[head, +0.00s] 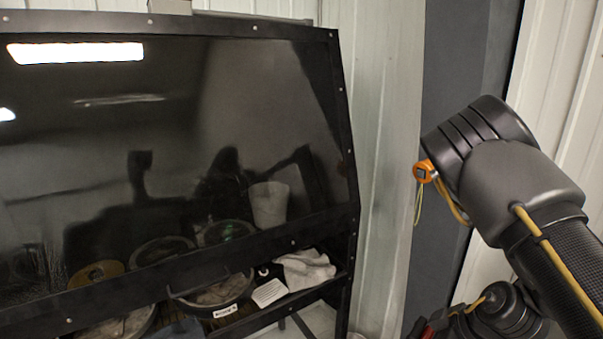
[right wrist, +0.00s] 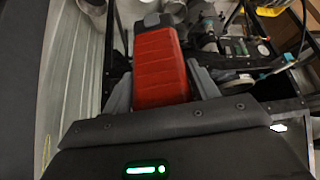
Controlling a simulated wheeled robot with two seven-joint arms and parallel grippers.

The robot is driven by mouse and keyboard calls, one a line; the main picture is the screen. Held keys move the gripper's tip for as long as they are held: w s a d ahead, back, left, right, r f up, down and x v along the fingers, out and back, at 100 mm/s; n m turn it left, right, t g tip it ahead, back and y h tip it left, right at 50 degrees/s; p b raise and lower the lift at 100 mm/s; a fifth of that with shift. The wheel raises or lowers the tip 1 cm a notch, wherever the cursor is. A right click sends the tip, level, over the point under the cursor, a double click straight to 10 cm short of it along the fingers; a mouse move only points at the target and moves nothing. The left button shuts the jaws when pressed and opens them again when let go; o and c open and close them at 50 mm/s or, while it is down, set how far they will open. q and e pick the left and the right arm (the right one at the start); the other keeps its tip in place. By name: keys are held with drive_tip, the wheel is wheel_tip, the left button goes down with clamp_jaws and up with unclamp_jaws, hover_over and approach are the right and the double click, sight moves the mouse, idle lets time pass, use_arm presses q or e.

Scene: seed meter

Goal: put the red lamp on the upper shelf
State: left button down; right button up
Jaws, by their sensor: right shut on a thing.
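The red lamp (right wrist: 160,65), a long red body with a grey end, lies between the two grey fingers of my right gripper (right wrist: 161,88) in the right wrist view. The gripper is shut on it. In the head view, a small red patch shows low at the right by my arm; I cannot tell if it is the lamp. I cannot make out clearly which surface is the upper shelf. My left gripper is not in view.
A black cabinet with a dark, sloping glass front (head: 150,120) fills the left of the head view. Round containers (head: 215,292), a white cloth (head: 305,270) and a white card (head: 269,292) are in its lower opening. A ribbed pale wall (head: 385,120) stands behind.

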drive_tip(key=a+n+g, duration=0.1)
drive_tip(key=a+n, duration=0.1)
drive_tip(key=a, duration=0.4)
wheel_tip(320, 180, down, 15)
drive_tip(key=b, duration=1.4)
drive_tip(key=shift+d+r+y, duration=0.2)
drive_tip(key=shift+d+y, duration=0.2)
drive_tip(key=shift+d, duration=0.05)
drive_tip(key=shift+s+a, duration=0.1)
drive_tip(key=shift+s, duration=0.05)
